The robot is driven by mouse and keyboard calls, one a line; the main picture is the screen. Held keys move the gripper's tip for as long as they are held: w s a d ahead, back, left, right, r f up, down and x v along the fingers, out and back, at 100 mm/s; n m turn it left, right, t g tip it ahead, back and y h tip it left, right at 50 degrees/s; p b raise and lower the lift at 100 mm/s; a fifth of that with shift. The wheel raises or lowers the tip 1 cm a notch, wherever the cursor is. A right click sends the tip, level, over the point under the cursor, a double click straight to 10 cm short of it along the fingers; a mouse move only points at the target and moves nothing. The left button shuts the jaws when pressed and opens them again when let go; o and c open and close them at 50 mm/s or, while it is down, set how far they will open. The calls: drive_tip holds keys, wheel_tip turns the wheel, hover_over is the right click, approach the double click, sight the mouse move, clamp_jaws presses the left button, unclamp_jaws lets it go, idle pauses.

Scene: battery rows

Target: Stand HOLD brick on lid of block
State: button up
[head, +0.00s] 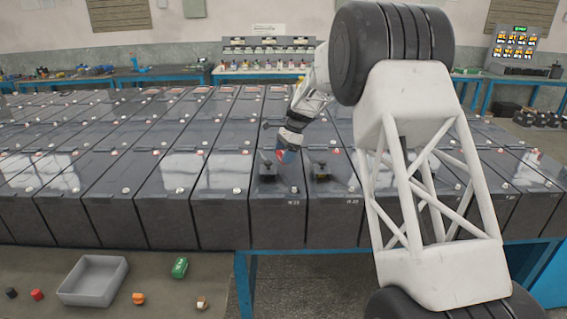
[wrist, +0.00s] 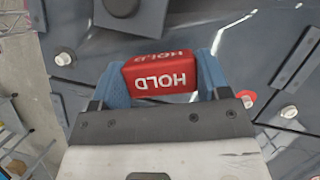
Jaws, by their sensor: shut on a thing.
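The red HOLD brick (wrist: 162,78) is between the blue fingers of my gripper (wrist: 163,72) in the wrist view, with its white lettering upside down. In the head view my gripper (head: 287,153) hangs just above the dark blocks near the front row, and the brick is only a small patch there. Below it is a front-row block (head: 277,215) with a black fitting (head: 267,170) on its glossy lid. In the wrist view the dark lid surface (wrist: 215,28) lies beyond the brick. I cannot tell the exact gap between brick and lid.
The neighbouring block (head: 333,215) also carries a black fitting (head: 322,171). Small round terminals dot the lids. A bench at the lower left holds a grey tray (head: 92,281), a green item (head: 180,267), an orange one (head: 138,298) and other small pieces.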

drive_tip(key=shift+f, duration=1.75)
drive_tip(key=shift+f, duration=0.1)
drive_tip(key=o, duration=1)
drive_tip(key=v, duration=1.2)
drive_tip(key=shift+w, duration=0.1)
